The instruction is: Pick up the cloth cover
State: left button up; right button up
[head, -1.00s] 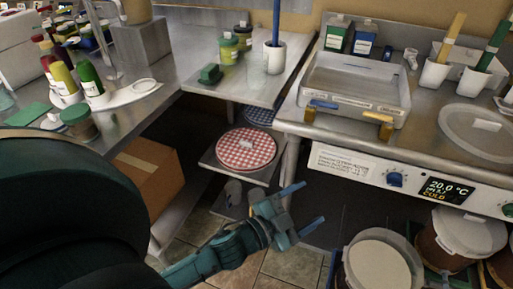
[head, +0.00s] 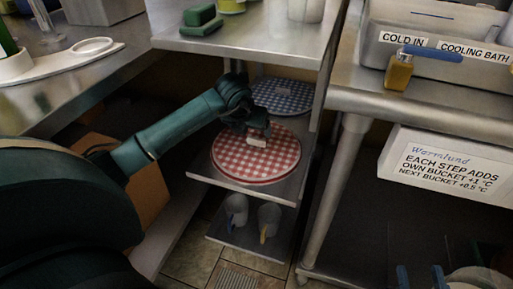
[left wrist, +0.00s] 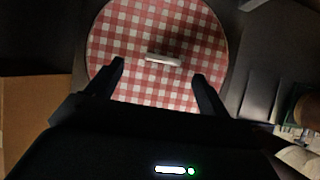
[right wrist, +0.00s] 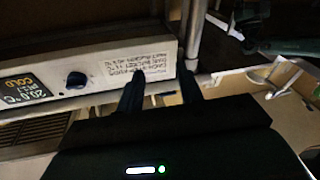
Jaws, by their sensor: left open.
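The round cloth cover (head: 282,165), red and white checked with a small white grip on top, lies flat on a middle shelf under the counter. It fills the upper middle of the left wrist view (left wrist: 130,35), its white grip at the centre. My left gripper (head: 257,130) is open just above the white grip and partly hides it. In the left wrist view the two fingers (left wrist: 158,75) are apart, with the grip beyond the tips and between them. My right gripper (right wrist: 162,76) is open and empty; its fingertips show at the lower right of the head view.
A blue checked round cover (head: 283,96) lies behind the red one. Two grey cups (head: 236,210) stand on the shelf below. The metal counter (head: 265,45) is above the shelf, and a table leg (head: 336,190) stands to its right.

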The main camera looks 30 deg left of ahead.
aim_at(256, 139)
pick_arm(q)
jog(key=x, duration=0.2)
jog(key=b+x, duration=0.1)
jog(key=x, duration=0.1)
jog(key=b+x, duration=0.1)
jog(key=shift+d+f, duration=0.35)
jog(key=shift+f, duration=0.2)
jog(key=shift+w+f, duration=0.2)
jog(key=shift+f, duration=0.05)
jog(key=shift+a, duration=0.1)
jog(key=c, duration=1.1)
jog(key=shift+r, duration=0.15)
